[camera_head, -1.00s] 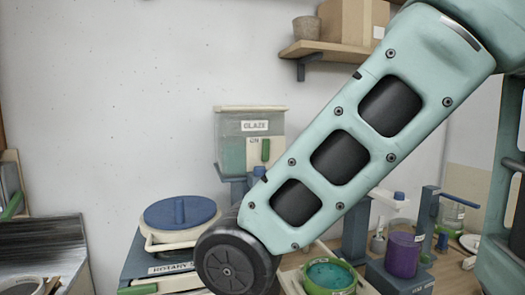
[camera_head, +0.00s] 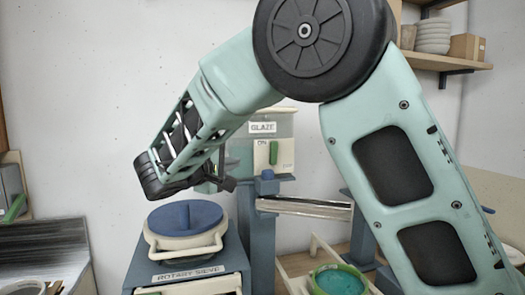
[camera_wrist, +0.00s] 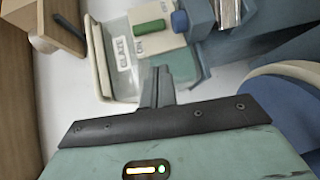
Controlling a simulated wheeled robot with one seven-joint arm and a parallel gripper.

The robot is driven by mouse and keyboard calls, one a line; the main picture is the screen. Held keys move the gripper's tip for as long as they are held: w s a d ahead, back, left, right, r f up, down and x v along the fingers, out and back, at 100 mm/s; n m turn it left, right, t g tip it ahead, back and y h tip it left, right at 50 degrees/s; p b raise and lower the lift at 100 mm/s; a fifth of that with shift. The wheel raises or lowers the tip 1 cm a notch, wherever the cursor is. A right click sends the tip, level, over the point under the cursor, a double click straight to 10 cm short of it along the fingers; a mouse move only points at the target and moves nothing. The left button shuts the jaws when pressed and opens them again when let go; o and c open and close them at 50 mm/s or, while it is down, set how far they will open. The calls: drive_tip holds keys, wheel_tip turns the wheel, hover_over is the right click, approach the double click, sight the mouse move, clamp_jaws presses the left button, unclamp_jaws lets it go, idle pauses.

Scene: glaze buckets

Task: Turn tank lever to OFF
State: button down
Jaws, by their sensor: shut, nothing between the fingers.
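The glaze tank (camera_head: 240,150) stands on a blue-grey post in the head view, partly hidden by my arm. My gripper (camera_head: 226,184) is at the tank's lower left, empty and pointing right. In the wrist view the tank (camera_wrist: 118,62) appears turned on its side, with the lever (camera_wrist: 150,27) beyond the fingertips. There the gripper (camera_wrist: 158,73) is shut, its fingers overlapping the tank's near edge in the picture. I cannot tell whether they touch it.
A rotary sieve with a blue lid (camera_head: 186,216) stands below my gripper. A blue knob (camera_head: 267,174) and a metal chute (camera_head: 305,207) sit under the lever plate. A green bowl (camera_head: 340,280) stands at lower right.

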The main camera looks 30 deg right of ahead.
drive_tip(key=shift+w+r+t+h, duration=0.35)
drive_tip(key=shift+w+r, duration=0.25)
drive_tip(key=shift+r, duration=0.35)
drive_tip(key=p, duration=0.5)
approach(270, 148)
drive_tip(key=w, duration=0.3)
drive_tip(key=shift+w+d+r, duration=0.25)
drive_tip(key=shift+w+d, duration=0.1)
drive_tip(key=d, duration=0.1)
drive_tip(key=d+p, duration=0.1)
drive_tip(key=d, duration=0.1)
drive_tip(key=shift+s+d+f+p, duration=0.1)
drive_tip(key=shift+s+d+p, duration=0.05)
drive_tip(key=shift+s+p, duration=0.2)
drive_tip(key=shift+d+f, duration=0.25)
drive_tip(key=shift+d, duration=0.25)
